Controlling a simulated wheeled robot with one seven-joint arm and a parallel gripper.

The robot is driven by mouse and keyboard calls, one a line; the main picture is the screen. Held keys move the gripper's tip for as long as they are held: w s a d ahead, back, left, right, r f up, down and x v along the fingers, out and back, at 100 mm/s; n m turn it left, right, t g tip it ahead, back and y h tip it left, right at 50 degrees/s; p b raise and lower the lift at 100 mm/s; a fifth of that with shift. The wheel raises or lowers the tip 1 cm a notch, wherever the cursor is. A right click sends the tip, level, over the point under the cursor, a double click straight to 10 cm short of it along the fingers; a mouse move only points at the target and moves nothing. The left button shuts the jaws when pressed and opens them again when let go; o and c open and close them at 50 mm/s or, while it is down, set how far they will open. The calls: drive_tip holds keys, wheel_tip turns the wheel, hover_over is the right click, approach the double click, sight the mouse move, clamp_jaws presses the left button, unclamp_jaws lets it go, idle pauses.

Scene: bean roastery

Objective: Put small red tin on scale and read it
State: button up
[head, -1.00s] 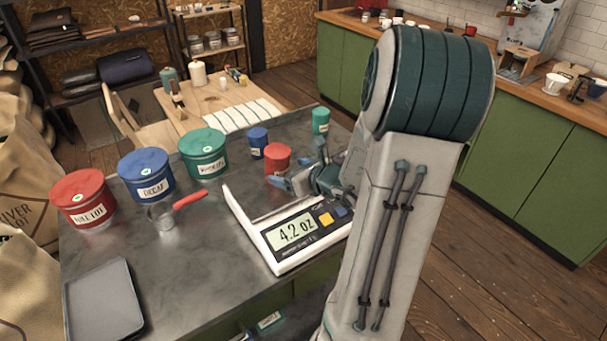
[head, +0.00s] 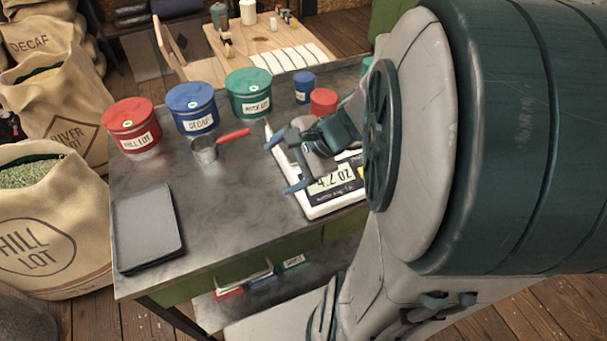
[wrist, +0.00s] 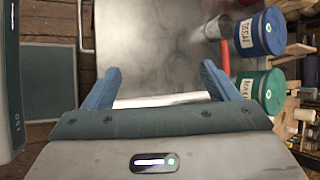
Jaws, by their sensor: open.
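The small red tin (head: 323,101) stands upright at the far side of the white scale (head: 318,212). My gripper and arm hide the tin's foot and most of the scale's plate, so I cannot tell for sure that it rests on the plate. The scale's display (head: 331,181) reads 4.2 oz, partly covered by my gripper. My gripper (head: 284,164) is open and empty above the scale's left side, apart from the tin. The wrist view shows its two blue fingers spread (wrist: 160,82) with a white edge between them and no tin.
Large red (head: 132,128), blue (head: 191,110) and green (head: 249,96) tins line the back left. A metal scoop (head: 205,150) with a red handle lies in front. A small blue tin (head: 304,88) is beside the small red tin. A dark tray (head: 147,228) lies left; the middle counter is clear.

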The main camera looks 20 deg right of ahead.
drive_tip(key=s+r+n+h, duration=0.2)
drive_tip(key=s+n+h, duration=0.1)
drive_tip(key=n, duration=0.4)
drive_tip(key=s+r+n+g+h, duration=0.1)
drive_tip(key=s+n+h, duration=0.2)
drive_tip(key=s+n, duration=0.2)
drive_tip(key=n, duration=0.3)
drive_tip(key=shift+d+r+n+g+h, duration=0.3)
drive_tip(key=shift+d+r, duration=0.05)
idle(1.6)
